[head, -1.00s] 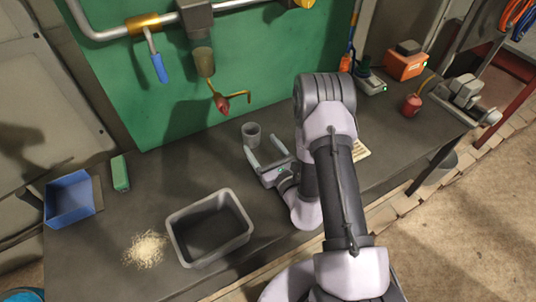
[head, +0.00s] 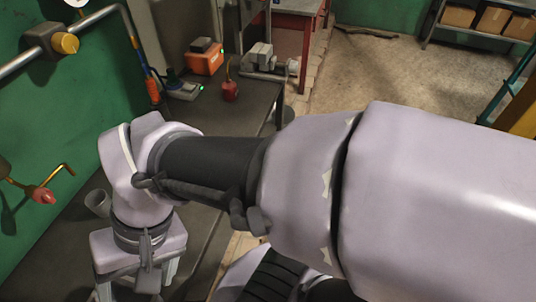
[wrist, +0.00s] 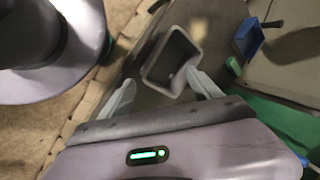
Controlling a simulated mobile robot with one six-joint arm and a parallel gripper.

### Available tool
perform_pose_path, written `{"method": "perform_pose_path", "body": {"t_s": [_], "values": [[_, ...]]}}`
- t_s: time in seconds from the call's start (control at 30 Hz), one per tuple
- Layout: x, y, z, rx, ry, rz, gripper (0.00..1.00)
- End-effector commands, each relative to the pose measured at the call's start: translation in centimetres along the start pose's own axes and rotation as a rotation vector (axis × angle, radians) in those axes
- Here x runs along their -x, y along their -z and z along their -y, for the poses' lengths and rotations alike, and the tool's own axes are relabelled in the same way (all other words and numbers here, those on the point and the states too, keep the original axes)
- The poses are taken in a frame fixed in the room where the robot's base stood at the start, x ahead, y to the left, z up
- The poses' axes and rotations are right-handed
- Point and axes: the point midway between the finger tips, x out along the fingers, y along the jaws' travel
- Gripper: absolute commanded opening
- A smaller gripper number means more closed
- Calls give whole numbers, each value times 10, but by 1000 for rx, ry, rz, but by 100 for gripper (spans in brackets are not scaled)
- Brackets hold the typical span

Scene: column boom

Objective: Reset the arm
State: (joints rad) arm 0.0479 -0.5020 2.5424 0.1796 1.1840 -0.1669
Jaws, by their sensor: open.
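My arm (head: 220,170) stretches across the head view, large and close, from the right side to the left. It bends down at the wrist, above the dark workbench (head: 210,225). My gripper (head: 138,284) is at the lower left of the head view, with its fingers partly cut off by the lower edge. In the wrist view my gripper (wrist: 158,82) shows two pale fingers spread apart, with nothing between them. A grey open bin (wrist: 149,72) lies beyond the fingertips, over the bench; I see no contact.
A grey cup (head: 97,203) stands beside my wrist. The wrist view shows a blue bin (wrist: 247,38). Open floor (head: 370,80) lies right.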

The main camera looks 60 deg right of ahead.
Motion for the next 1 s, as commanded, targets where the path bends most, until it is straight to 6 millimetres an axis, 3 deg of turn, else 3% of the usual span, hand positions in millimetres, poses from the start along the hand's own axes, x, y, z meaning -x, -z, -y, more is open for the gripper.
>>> {"method": "perform_pose_path", "body": {"t_s": [0.1,0.23,0.43,0.57,1.0], "values": [[37,29,-12,129,-56,-298,73],[54,41,-14,171,-73,-410,73],[53,41,-15,170,-74,-411,73],[33,42,-24,170,-73,-409,73],[39,41,-21,169,-73,-407,73]]}}
